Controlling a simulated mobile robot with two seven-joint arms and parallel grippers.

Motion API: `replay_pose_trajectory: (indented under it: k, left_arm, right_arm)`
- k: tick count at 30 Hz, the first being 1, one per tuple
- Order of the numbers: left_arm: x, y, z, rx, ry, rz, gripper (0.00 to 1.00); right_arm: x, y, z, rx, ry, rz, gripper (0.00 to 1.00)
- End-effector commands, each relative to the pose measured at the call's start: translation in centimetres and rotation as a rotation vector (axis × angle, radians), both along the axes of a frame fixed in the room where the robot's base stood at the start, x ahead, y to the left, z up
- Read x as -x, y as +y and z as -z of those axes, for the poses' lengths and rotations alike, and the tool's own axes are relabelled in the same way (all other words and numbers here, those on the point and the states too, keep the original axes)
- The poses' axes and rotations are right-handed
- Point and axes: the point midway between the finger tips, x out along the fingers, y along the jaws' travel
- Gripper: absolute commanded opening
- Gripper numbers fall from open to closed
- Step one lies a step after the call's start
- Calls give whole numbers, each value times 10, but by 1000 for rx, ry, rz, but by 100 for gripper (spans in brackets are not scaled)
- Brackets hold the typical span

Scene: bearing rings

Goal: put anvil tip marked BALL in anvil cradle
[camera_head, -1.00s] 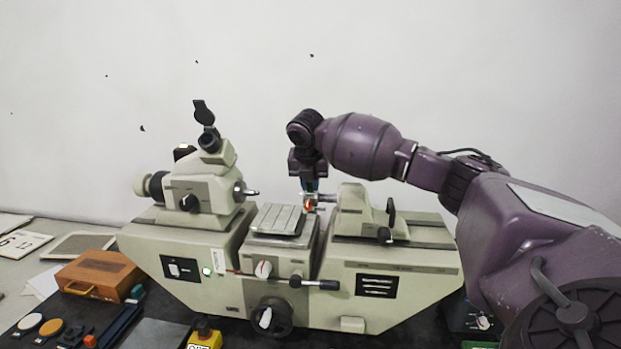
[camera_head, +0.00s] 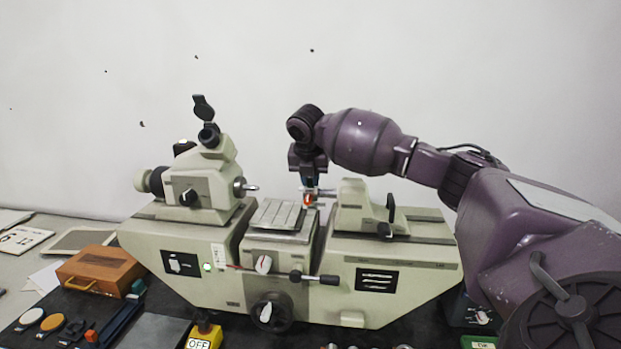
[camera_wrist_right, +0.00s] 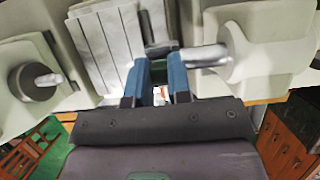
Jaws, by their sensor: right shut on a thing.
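My right gripper (camera_head: 308,187) points down at the left end of the tailstock spindle (camera_head: 325,192) on the bench measuring machine. Its jaws are shut on a small piece with an orange-red part (camera_head: 307,199), which I take to be the anvil tip; its marking cannot be read. In the right wrist view, the two blue fingers (camera_wrist_right: 160,78) stand beside the silver spindle (camera_wrist_right: 205,57), with a bit of white and orange (camera_wrist_right: 160,97) between them. The anvil cradle cannot be made out clearly; the fingers may hide it. My left gripper is not in view.
The machine's grooved stage (camera_head: 277,214) lies just left of the gripper, and the microscope headstock (camera_head: 195,185) stands farther left. A wooden box (camera_head: 100,267) and a yellow OFF tag (camera_head: 204,336) are at the front left.

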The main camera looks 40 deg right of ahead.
Motion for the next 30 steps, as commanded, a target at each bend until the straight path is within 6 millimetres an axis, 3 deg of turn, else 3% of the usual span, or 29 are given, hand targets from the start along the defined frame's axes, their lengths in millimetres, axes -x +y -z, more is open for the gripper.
replay_pose_trajectory:
  k: [26,27,30]
  left_arm:
    - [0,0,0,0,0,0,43]
    - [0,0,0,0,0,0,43]
    - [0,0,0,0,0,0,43]
  right_arm:
    - [0,0,4,0,0,0,0]
    - [0,0,4,0,0,0,24]
    - [0,0,4,0,0,0,40]
